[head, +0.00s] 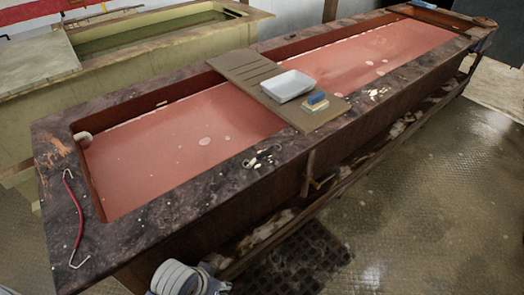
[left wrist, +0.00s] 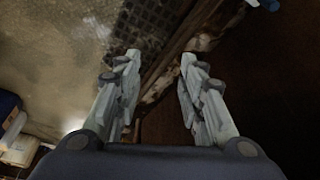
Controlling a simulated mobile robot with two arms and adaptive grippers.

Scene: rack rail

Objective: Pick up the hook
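The hook (head: 79,218) is a thin red rod with bare metal bends at both ends. It lies on the dark mottled rim of the tank (head: 55,180), at the near left end in the head view. My left gripper (left wrist: 160,60) is open and empty in the left wrist view. Its fingers are wide apart above the floor and the tank's lower side, and the hook is not in that view. Part of my arm shows at the head view's bottom edge. I do not see my right gripper.
The long tank holds reddish liquid. A white pipe end (head: 83,137) is near the hook. A second, yellowish tank (head: 150,65) stands behind. Open floor lies right.

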